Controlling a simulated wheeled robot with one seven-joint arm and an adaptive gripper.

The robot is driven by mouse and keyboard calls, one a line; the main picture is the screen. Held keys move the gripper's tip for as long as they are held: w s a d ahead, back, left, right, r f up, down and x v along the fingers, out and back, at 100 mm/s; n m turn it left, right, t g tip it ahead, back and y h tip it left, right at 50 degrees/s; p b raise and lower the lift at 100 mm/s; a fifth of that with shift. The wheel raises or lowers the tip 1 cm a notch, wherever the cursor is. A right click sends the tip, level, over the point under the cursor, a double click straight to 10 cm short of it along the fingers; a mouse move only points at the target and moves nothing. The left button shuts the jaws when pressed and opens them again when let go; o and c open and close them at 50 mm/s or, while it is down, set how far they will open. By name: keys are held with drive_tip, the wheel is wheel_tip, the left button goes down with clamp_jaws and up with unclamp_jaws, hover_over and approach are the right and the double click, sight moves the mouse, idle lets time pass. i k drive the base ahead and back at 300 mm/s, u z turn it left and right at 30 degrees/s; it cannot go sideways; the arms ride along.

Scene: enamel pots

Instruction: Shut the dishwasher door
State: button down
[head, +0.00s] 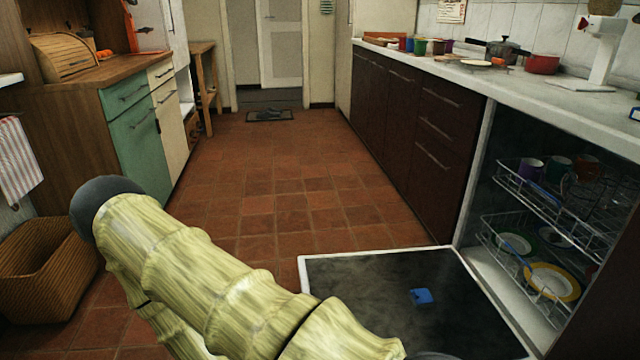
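The dishwasher door (375,285) is folded down flat and low in front of the dishwasher (484,170) at the lower right. A small blue item (422,296) lies on its dark inner face. Inside the dishwasher, the upper rack (560,205) holds several cups and the lower rack (505,262) holds plates. Both racks appear to sit inside the opening. My arm, in a pale yellow-green cover, crosses the lower left and middle and overlaps the door's near left part. My gripper is not visible in the head view.
A wicker basket (42,275) stands on the floor at the left, below a striped towel (18,160). Dark cabinets (400,110) run along the right under a white counter (560,108) with pots. The tiled floor (275,175) in the middle is clear.

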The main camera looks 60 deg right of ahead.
sight(463, 321)
drive_tip(key=k, duration=0.35)
drive_tip(key=z, duration=1.3)
drive_tip(key=i, duration=0.5)
